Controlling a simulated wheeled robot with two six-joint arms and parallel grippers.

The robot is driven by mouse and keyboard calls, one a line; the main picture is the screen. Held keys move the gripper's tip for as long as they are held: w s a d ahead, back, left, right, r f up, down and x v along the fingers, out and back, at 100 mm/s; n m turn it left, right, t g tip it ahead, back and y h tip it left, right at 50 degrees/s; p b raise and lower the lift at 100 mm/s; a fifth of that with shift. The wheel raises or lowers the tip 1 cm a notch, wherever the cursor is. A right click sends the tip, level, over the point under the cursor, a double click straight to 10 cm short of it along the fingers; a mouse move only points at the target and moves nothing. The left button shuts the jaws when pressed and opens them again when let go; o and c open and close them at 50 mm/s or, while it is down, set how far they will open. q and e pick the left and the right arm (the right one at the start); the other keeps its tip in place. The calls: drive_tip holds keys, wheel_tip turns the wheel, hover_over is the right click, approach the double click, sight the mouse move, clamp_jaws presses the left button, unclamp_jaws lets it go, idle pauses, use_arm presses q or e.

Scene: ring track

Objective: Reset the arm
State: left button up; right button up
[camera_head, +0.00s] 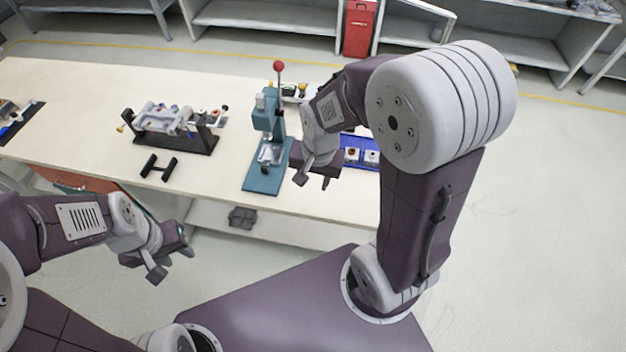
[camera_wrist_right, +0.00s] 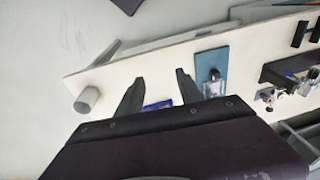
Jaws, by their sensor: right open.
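My right arm reaches over the table's right part in the head view. Its gripper (camera_head: 313,181) is open and empty, in front of the blue tray and to the right of the teal press (camera_head: 262,178). In the right wrist view the two dark fingers of this gripper (camera_wrist_right: 158,94) stand apart with nothing between them; the table lies beyond. My left gripper (camera_head: 171,264) hangs in front of the table's near edge, over the floor side. Its fingers look apart and hold nothing that I can see.
The pale table (camera_head: 70,100) carries the red-knobbed teal press, a dark fixture (camera_head: 175,140), a black bracket (camera_head: 158,167) and a blue tray (camera_head: 351,152) partly behind my right arm. A grey cylinder (camera_wrist_right: 87,99) shows in the wrist view. Shelves and a red bin (camera_head: 359,28) stand behind.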

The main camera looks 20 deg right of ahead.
drive_tip(key=s+n, duration=0.1)
drive_tip(key=n, duration=0.1)
drive_tip(key=s+f+n, duration=0.1)
drive_tip(key=s+n, duration=0.3)
drive_tip(key=shift+s+d+f+n+g, duration=0.15)
drive_tip(key=shift+d+f+n+g, duration=0.15)
drive_tip(key=shift+d+f+n, duration=0.1)
idle(1.0)
